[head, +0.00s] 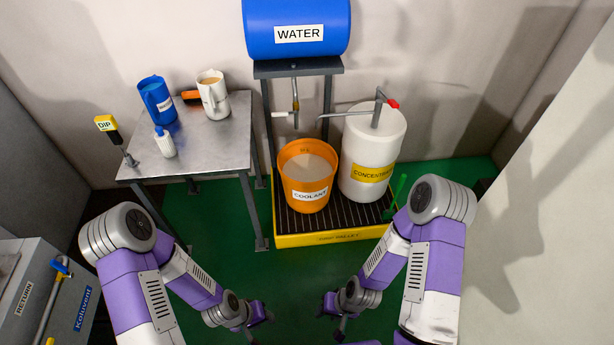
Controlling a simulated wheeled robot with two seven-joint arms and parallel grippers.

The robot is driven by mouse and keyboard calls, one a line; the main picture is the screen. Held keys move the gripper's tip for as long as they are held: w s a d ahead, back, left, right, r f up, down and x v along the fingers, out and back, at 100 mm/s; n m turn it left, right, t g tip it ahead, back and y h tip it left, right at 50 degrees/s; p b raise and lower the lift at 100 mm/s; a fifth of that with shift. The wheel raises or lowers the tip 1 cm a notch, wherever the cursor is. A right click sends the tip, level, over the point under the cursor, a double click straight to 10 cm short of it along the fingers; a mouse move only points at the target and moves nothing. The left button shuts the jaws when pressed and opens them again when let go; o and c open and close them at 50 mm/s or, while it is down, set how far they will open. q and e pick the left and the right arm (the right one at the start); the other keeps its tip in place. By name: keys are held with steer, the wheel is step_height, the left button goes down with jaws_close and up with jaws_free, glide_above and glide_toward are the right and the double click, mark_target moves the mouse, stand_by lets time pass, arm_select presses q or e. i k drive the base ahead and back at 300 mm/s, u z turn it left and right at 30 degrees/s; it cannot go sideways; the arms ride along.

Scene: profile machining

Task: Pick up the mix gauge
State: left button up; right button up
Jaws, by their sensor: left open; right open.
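A yellow-headed tool marked DIP (107,124) with a black body stands at the left corner of the grey metal table (205,145), at a small metal holder. It looks like the mix gauge, but no label names it so. An orange and black item (190,95) lies partly hidden between the blue jug and the white jug. My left gripper (261,322) is open and empty, low over the green floor, well below and right of the table. My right gripper (330,316) is open and empty, low in front of the yellow tray.
A blue jug (157,100), white jug (213,97) and white bottle (165,143) stand on the table. An orange coolant bucket (306,175) and white concentrate drum (372,150) stand on the yellow-edged tray (330,238). A blue water tank (297,18) is above. Green floor (210,220) is clear between.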

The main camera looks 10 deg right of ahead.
mark_target(107, 124)
steer(key=u, duration=0.85)
steer(key=i, duration=1.55)
steer(key=u, duration=0.85)
